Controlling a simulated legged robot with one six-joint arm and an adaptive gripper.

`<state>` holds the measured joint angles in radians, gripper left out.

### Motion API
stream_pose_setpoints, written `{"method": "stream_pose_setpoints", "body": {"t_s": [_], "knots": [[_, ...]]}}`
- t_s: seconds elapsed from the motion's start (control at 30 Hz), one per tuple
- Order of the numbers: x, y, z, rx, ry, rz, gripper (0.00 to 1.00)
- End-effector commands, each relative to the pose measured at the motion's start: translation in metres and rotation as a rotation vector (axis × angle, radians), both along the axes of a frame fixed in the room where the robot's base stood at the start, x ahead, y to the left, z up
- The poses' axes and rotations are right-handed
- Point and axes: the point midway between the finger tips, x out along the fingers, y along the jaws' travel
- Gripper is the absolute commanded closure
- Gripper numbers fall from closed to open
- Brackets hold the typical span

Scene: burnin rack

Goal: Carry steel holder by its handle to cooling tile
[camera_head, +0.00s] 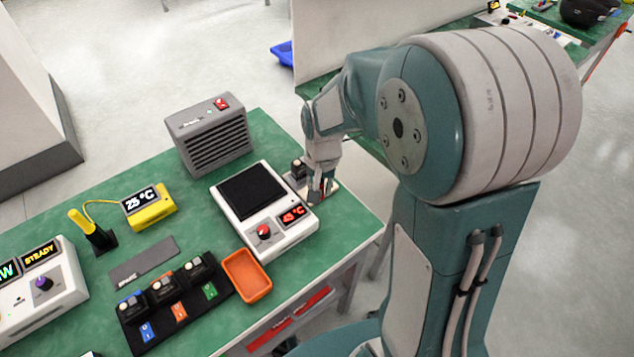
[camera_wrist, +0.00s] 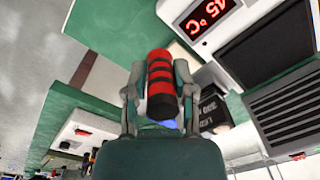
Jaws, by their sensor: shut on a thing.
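My gripper (camera_head: 321,190) is at the right end of the green bench, just right of the white heater unit (camera_head: 284,238). In the wrist view my gripper (camera_wrist: 160,88) is shut on a red handle (camera_wrist: 160,66) with black bands, one finger on each side. A dark block with white print (camera_wrist: 211,108) shows beside the handle. The dark block also shows left of my gripper in the head view (camera_head: 298,167). The steel of the holder is mostly hidden. A flat grey slab (camera_head: 143,262) with small print lies on the bench; I cannot tell whether it is the cooling tile.
The heater reads 45 °C. A grey vented box (camera_head: 213,138) stands behind it. An orange tray (camera_head: 246,276) and a black rack (camera_head: 172,302) with several modules are in front. A yellow thermometer (camera_head: 150,206) reads 25 °C. A white control box (camera_head: 40,288) stands at left.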

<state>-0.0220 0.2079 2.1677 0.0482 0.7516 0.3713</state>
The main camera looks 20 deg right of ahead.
Motion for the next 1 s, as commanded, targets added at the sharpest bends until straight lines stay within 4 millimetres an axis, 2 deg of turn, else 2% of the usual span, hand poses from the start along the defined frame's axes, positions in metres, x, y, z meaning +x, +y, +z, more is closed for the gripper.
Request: {"method": "stream_pose_setpoints", "body": {"t_s": [0.2,0.5,0.77,0.9,1.0], "knots": [[0.042,-0.015,-0.019,0.007,0.002,-0.005,1.0],[0.077,-0.012,-0.063,0.0,0.001,-0.004,1.0],[0.09,-0.016,-0.079,0.002,0.0,-0.004,1.0],[0.089,-0.018,-0.1,0.005,0.004,-0.004,1.0],[0.09,-0.018,-0.108,0.005,0.0,-0.004,1.0]]}}
